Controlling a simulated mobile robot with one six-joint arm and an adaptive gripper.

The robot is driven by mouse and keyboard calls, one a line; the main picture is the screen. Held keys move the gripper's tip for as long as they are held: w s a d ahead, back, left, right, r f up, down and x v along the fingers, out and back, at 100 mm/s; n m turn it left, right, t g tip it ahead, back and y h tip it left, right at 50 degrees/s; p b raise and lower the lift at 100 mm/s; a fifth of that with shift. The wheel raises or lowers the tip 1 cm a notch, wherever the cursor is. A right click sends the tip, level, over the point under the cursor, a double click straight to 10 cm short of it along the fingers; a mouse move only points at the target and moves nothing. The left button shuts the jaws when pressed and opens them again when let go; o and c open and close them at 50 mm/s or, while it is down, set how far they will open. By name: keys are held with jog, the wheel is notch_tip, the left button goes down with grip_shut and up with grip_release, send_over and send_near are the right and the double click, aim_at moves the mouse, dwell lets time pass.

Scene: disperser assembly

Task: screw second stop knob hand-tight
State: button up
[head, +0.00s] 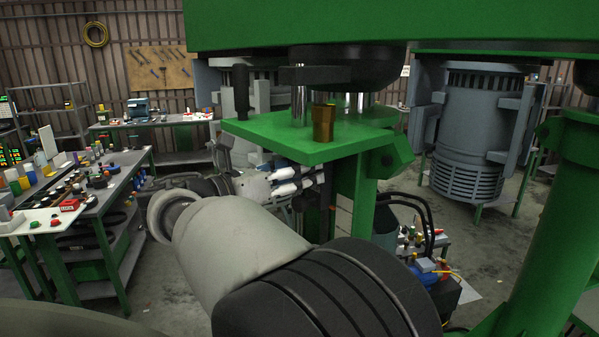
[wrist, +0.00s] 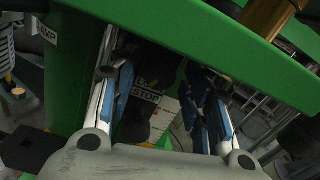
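My gripper (head: 310,183) reaches in under the green plate in the head view. In the wrist view its two fingers (wrist: 160,72) stand wide apart, with blue and metal pads, and nothing is visibly clamped between them. A label reading STOP (wrist: 147,96) shows between the fingers, on a shaded panel. Dark rounded shapes lie just above and below this label; I cannot tell which of them is the stop knob, or whether a finger touches one. In the head view the knob is hidden by my gripper and the plate's shadow.
The green plate (head: 270,142) lies close above my gripper and carries a brass cylinder (head: 323,122). A second label, partly reading AMP (wrist: 47,33), is at the upper left in the wrist view. A green column (head: 548,230) stands at right. Cluttered benches (head: 103,190) stand at left.

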jog(key=c, duration=0.9)
jog(key=shift+m, duration=0.3)
jog(key=m+p, duration=0.1)
jog(key=m, duration=0.3)
jog(key=shift+p, duration=0.3)
jog(key=m+b, duration=0.1)
jog(key=m, duration=0.5)
jog(key=m+b, duration=0.3)
jog(key=m, duration=0.3)
jog(key=m+b, duration=0.2)
jog(key=m, duration=0.1)
jog(key=shift+m, duration=0.4)
jog(key=shift+r+m+b, duration=0.2)
jog(key=shift+m+b, duration=1.1)
jog(key=shift+m, duration=0.5)
